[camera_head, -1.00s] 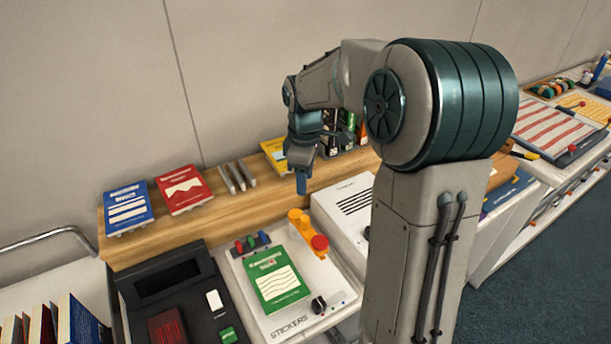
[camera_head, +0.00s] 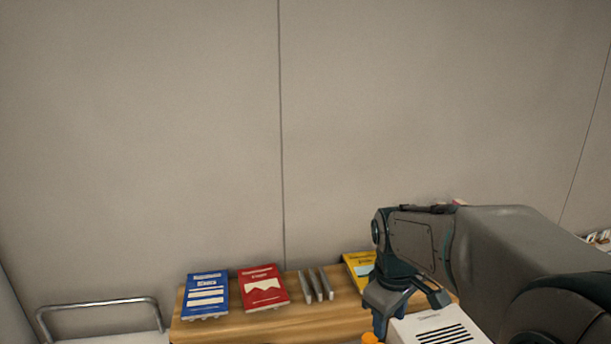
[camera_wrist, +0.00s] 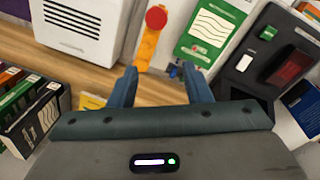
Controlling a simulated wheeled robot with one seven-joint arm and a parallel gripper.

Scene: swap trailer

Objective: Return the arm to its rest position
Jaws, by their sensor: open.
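My arm reaches in from the right in the head view. My gripper (camera_head: 408,312) hangs over the right part of the wooden shelf, near a yellow book (camera_head: 358,268) and a white slotted box (camera_head: 440,326).
A blue book (camera_head: 206,295), a red book (camera_head: 262,287) and several grey strips (camera_head: 318,285) sit on the wooden shelf (camera_head: 240,328). A metal rail (camera_head: 100,304) is at the left. The wall above is bare.

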